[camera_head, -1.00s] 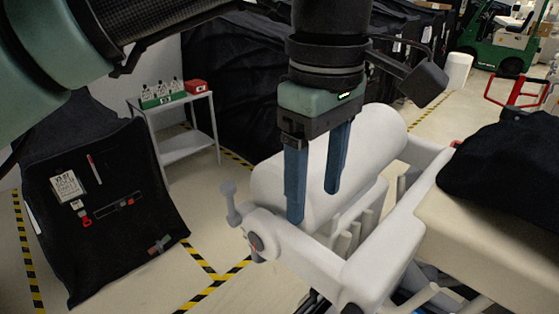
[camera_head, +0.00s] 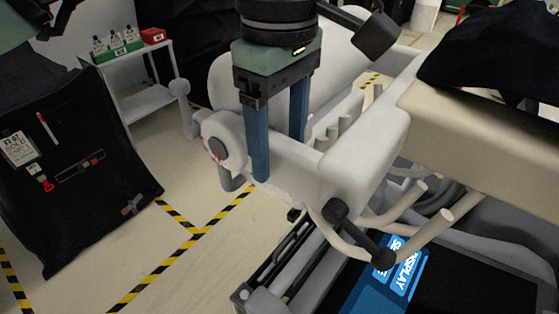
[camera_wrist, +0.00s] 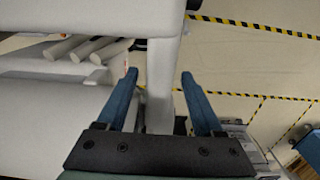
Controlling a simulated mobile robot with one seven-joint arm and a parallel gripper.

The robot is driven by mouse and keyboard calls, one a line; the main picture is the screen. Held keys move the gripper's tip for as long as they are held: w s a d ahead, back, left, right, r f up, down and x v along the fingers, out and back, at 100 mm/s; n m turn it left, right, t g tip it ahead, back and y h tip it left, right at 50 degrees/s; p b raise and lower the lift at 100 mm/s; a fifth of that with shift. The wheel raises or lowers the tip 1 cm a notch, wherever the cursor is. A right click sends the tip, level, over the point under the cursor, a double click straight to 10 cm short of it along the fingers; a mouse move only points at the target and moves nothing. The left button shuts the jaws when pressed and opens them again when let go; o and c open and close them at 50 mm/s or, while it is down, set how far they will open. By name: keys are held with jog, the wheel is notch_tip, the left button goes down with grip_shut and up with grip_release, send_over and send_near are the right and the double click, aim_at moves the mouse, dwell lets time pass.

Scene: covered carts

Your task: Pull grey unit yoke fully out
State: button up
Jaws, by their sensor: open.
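The grey unit (camera_head: 365,140) is a pale grey machine with a thick roller and a blocky right end. A pale bar (camera_head: 290,165) runs along its near side from a round hub (camera_head: 222,140); I cannot tell for sure which part is the yoke. A dark handle bar (camera_head: 358,232) sits lower, at the pale curved tubes. My gripper (camera_head: 278,157) points down with blue fingers open, one on each side of the pale bar. In the wrist view a pale bar (camera_wrist: 162,60) lies between the open fingertips (camera_wrist: 158,77), with a gap on both sides visible there.
A lever with knobs (camera_head: 184,108) stands left of the hub. A lit blue display (camera_head: 405,272) is below right. A black-covered cart (camera_head: 75,180) is at left, a small shelf (camera_head: 145,103) behind. Floor with yellow-black tape is clear between.

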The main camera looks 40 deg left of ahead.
notch_tip(320, 180, down, 3)
jog(key=shift+r+b, duration=0.1)
jog(key=shift+b, duration=0.55)
jog(key=shift+r, duration=0.1)
grip_shut()
dwell(0.8)
